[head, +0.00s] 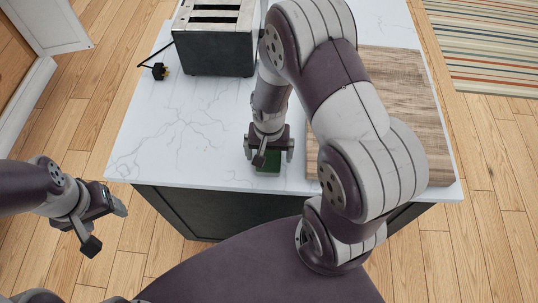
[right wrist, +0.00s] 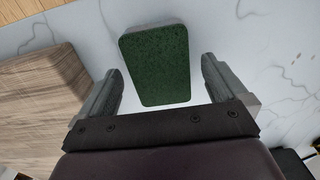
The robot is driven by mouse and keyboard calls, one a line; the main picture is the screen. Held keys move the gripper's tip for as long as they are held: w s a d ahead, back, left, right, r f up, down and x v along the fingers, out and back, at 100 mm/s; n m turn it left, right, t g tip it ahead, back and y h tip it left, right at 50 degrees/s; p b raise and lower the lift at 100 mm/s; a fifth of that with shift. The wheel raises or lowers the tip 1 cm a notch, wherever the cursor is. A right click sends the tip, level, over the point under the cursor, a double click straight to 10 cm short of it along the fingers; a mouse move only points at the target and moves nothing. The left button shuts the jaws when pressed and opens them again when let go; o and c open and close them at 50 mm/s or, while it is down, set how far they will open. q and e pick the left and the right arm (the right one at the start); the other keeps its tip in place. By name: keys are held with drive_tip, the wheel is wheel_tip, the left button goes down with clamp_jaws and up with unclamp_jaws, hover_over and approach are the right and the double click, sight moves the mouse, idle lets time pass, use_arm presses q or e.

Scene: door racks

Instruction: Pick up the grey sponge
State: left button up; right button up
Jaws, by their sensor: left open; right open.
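The sponge (head: 268,168) lies on the white marble worktop near its front edge. In the right wrist view the sponge (right wrist: 156,66) shows a dark green face with a thin greyish edge at its far end. My right gripper (head: 269,153) is open above the sponge, pointing down. In the right wrist view its two fingers stand one on each side of the sponge, with gaps between. The right gripper hides part of the sponge in the head view. My left gripper (head: 107,224) is open and empty, off to the left over the floor.
A wooden board (head: 408,90) lies on the worktop (head: 165,135) to the right, partly behind my right arm. A toaster (head: 214,45) stands at the back left, with a black plug (head: 159,71) beside it. The worktop left of the sponge is clear.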

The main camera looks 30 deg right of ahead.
sight(271, 156)
drive_tip(key=c, duration=1.2)
drive_tip(key=r, duration=0.2)
drive_tip(key=r+b, duration=0.1)
drive_tip(key=r, duration=0.1)
drive_tip(key=shift+s+d+r, duration=0.15)
drive_tip(key=shift+s+r, duration=0.05)
drive_tip(key=s+d+r, duration=0.5)
drive_tip(key=s+r, duration=0.1)
drive_tip(key=s, duration=0.4)
drive_tip(key=shift+r, duration=0.3)
drive_tip(key=shift+o, duration=1.2)
drive_tip(key=shift+r, duration=0.1)
drive_tip(key=shift+c, duration=0.5)
